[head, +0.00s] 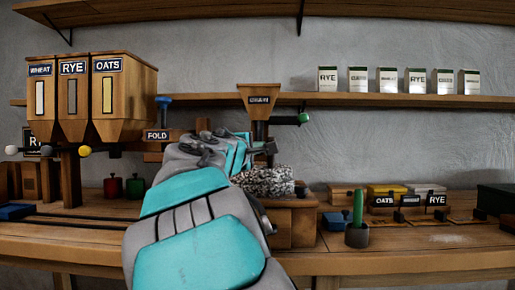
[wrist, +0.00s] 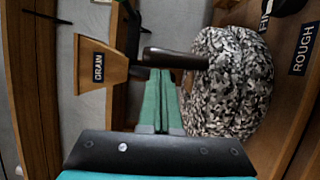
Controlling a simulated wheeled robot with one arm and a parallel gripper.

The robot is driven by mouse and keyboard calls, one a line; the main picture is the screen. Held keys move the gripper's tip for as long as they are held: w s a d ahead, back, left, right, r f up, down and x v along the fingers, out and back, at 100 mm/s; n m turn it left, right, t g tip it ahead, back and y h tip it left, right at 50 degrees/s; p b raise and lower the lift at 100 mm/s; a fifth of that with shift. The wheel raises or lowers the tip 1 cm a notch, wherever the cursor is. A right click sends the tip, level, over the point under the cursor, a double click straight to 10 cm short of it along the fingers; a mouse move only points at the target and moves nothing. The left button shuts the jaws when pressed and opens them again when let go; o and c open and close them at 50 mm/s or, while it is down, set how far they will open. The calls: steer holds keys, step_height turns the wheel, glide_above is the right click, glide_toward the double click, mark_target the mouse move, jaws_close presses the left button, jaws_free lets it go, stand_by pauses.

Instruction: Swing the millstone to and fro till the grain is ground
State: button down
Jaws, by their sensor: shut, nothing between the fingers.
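The millstone (head: 266,182) is a round, black-and-white speckled stone on the wooden mill bench, just right of my gripper in the head view. It also shows large at the right in the wrist view (wrist: 230,85). A dark handle (wrist: 176,58) crosses in front of my fingertips in the wrist view, reaching over the stone's edge. My gripper (wrist: 160,72) is shut and empty, its teal fingers together close to the handle. I cannot tell whether they touch it. A wooden hopper (head: 258,97) labelled GRAIN stands above the stone. My arm hides part of the mill; no grain shows.
WHEAT, RYE and OATS bins (head: 88,95) stand at the left. A ROUGH label (wrist: 303,50) is beside the stone. A green-handled tool stands in a holder (head: 356,236) at the right. Labelled boxes (head: 387,80) line the shelf.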

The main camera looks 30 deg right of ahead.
steer(key=shift+d, duration=0.1)
steer(key=shift+s+d+r+n+t+y, duration=0.1)
steer(key=shift+s+d+n+t+y, duration=0.1)
steer(key=shift+d+n+t+y, duration=0.2)
steer(key=shift+s+d+n+t+y, duration=0.2)
steer(key=shift+d+t+y, duration=0.1)
steer(key=shift+d+t, duration=0.2)
steer(key=shift+a, duration=0.2)
